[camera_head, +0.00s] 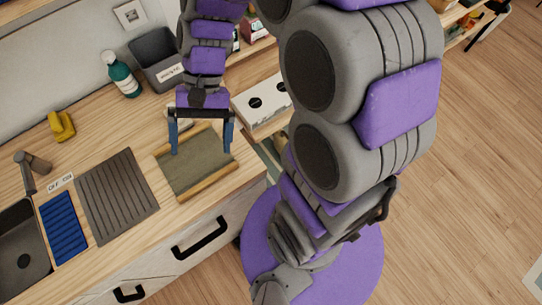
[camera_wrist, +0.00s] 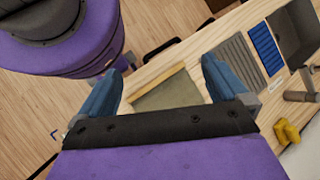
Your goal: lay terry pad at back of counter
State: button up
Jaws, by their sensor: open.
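An olive-green pad (camera_head: 198,163) with tan strips along two opposite edges lies flat on the wooden counter (camera_head: 95,122), near its front edge. It looks like the terry pad, but I cannot make out its weave. It also shows in the wrist view (camera_wrist: 172,94), between and beyond my fingers. My gripper (camera_head: 201,145) has its two blue fingers wide apart over the far part of the pad, with nothing between them. In the wrist view the open fingers (camera_wrist: 160,80) frame the pad. I cannot tell how high they are above it.
A grey ribbed mat (camera_head: 116,195), a blue ribbed mat (camera_head: 63,228) and a sink (camera_head: 22,260) lie left. A teal bottle (camera_head: 124,78), a grey bin (camera_head: 155,60) and a yellow object (camera_head: 61,126) stand further back. A white box (camera_head: 262,104) is right.

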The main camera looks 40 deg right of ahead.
jog(key=s+d+n+t+h, duration=0.3)
jog(key=s+d+h, duration=0.2)
jog(key=s+d, duration=0.3)
jog(key=s, duration=0.4)
jog(key=shift+d+n+t+h, duration=0.3)
jog(key=shift+d+n+h, duration=0.05)
jog(key=shift+n+h, duration=0.05)
jog(key=shift+r, duration=0.1)
